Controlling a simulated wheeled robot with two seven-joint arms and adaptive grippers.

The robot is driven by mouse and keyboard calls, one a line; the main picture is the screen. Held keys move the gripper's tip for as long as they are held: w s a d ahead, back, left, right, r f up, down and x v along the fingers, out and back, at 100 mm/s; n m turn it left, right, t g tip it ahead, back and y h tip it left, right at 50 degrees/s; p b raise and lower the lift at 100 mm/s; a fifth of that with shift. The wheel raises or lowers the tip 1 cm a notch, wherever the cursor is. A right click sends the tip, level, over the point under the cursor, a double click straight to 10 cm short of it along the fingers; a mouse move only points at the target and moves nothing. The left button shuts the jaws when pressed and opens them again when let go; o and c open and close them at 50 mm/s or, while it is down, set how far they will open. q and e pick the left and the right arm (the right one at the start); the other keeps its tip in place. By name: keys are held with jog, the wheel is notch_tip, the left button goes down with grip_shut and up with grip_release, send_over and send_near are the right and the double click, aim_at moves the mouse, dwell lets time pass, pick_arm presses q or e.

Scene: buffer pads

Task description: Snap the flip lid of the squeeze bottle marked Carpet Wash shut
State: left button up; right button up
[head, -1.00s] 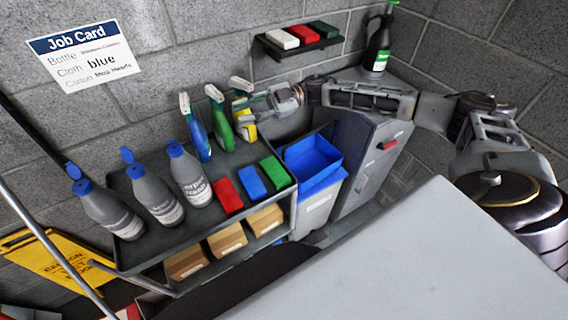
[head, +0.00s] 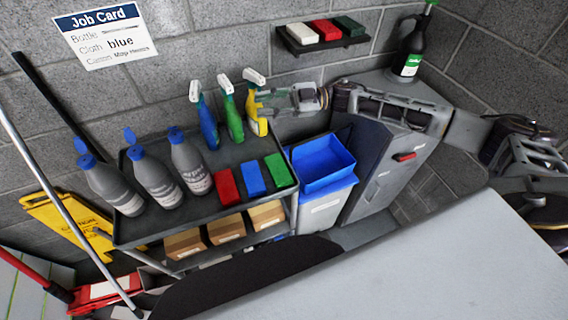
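Three grey squeeze bottles with blue caps stand in a row on the left of the cart's top shelf in the head view. The right one (head: 190,165) has a label that seems to end in "Wash", blurred; its blue cap (head: 176,135) looks shut. The middle bottle (head: 155,181) and left bottle (head: 113,187) have blue flip lids standing up; their labels are unreadable. My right gripper (head: 272,99) reaches in from the right, beside the yellow spray bottle (head: 256,122), well right of the squeeze bottles. Its fingers are too unclear to tell open from shut. My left gripper is out of view.
Blue and green spray bottles (head: 232,119) stand behind red, blue and green cloths (head: 252,178) on the cart (head: 180,215). A blue bin (head: 323,165) is at its right. A mop pole (head: 60,190) crosses in front at left. A yellow caution sign (head: 65,228) leans there.

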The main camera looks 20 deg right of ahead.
jog(key=shift+w+a+f+m+t+h, duration=0.6)
jog(key=shift+a+f+m+t+h, duration=0.6)
jog(key=shift+a+m+t, duration=1.4)
jog(key=shift+w+a+f+m+t+h, duration=0.75)
jog(key=shift+a+m+t+h, duration=0.75)
jog(key=shift+a+m+t, duration=1.05)
jog(key=s+d+f+m+g+h, duration=0.1)
jog(key=s+d+f+m+h, duration=0.1)
jog(key=s+d+f+h, duration=0.1)
jog(key=s+d+f+m+g+h, duration=0.1)
jog(key=s+d+f+m+h, duration=0.2)
jog(key=f, duration=0.3)
jog(key=s+d+f+m+g+h, duration=0.1)
jog(key=s+d+f+m+h, duration=0.2)
jog(key=f+h, duration=0.1)
jog(key=shift+d+f+h, duration=0.15)
jog(key=shift+d+h, duration=0.15)
jog(key=shift+h, duration=0.1)
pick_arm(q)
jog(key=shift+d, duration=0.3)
pick_arm(e)
jog(key=shift+s+d+f+m+g, duration=0.25)
jog(key=shift+s+d+f+m, duration=0.1)
jog(key=shift+s+d+f, duration=0.2)
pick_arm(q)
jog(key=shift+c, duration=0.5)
pick_arm(e)
jog(key=shift+s+a, duration=0.1)
